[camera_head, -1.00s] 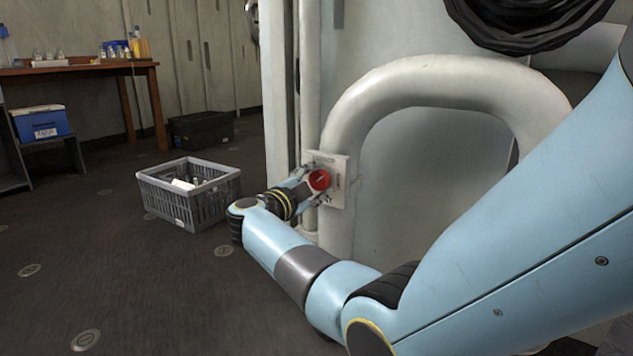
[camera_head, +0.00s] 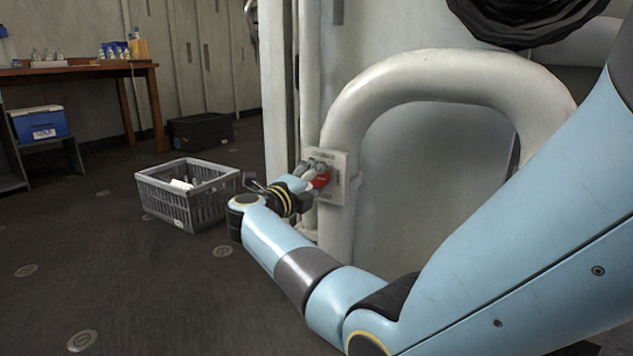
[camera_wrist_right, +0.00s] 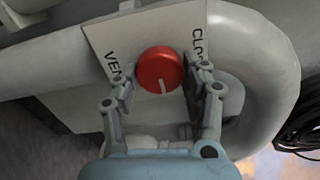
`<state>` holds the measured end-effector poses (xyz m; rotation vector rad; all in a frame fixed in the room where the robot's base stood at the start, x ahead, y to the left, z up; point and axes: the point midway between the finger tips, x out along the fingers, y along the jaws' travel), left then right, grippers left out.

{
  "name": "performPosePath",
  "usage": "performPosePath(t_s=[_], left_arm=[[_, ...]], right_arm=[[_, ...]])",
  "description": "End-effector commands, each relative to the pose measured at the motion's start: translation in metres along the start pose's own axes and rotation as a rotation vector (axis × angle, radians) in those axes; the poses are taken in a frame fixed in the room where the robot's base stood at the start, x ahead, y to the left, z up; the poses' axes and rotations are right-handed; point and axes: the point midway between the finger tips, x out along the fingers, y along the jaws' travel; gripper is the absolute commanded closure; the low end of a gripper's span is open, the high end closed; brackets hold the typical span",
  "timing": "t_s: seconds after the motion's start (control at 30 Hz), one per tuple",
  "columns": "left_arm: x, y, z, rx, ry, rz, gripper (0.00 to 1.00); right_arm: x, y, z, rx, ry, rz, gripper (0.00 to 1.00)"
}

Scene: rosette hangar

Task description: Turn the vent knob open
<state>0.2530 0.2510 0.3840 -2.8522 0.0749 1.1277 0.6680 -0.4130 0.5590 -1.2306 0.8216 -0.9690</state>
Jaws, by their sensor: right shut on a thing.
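The vent knob (camera_head: 321,181) is round and red and sits on a pale square plate (camera_head: 338,190) on the white pipework. In the right wrist view the knob (camera_wrist_right: 160,66) has a white pointer line toward the bottom of the picture, toward my palm. The plate (camera_wrist_right: 105,38) carries partly hidden lettering, "VEN" on the left and "CLO" on the right. My right gripper (camera_head: 313,178) is shut on the knob, one finger on each side of it in the wrist view (camera_wrist_right: 162,80). In the head view a finger covers part of the knob. My left gripper is not in view.
A thick white pipe (camera_head: 440,75) arches beside the plate. A grey crate (camera_head: 195,205) stands on the floor to the left, with a black box (camera_head: 200,130) behind it. A wooden table (camera_head: 75,72) is at the far left. Open floor lies in front of the crate.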

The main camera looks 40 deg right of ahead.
Motion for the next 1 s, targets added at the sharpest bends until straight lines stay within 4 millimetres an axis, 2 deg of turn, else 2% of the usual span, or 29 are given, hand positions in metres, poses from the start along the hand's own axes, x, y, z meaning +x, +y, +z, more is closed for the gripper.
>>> performPosePath(t_s=[0.63,0.67,0.7,0.83,1.0], left_arm=[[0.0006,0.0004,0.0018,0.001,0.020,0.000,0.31],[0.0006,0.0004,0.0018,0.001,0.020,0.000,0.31],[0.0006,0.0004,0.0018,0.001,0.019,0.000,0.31],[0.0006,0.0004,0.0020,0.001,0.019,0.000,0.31],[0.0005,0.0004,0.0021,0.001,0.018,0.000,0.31]], right_arm=[[-0.0011,0.0027,-0.0007,0.047,0.001,0.005,0.86],[-0.0011,0.0027,-0.0007,0.047,0.001,0.005,0.51],[-0.0011,0.0027,-0.0007,0.047,0.001,0.005,0.46],[-0.0007,0.0019,-0.0005,0.047,0.001,0.003,0.30],[-0.0004,0.0011,-0.0003,0.047,0.000,0.002,0.30]])
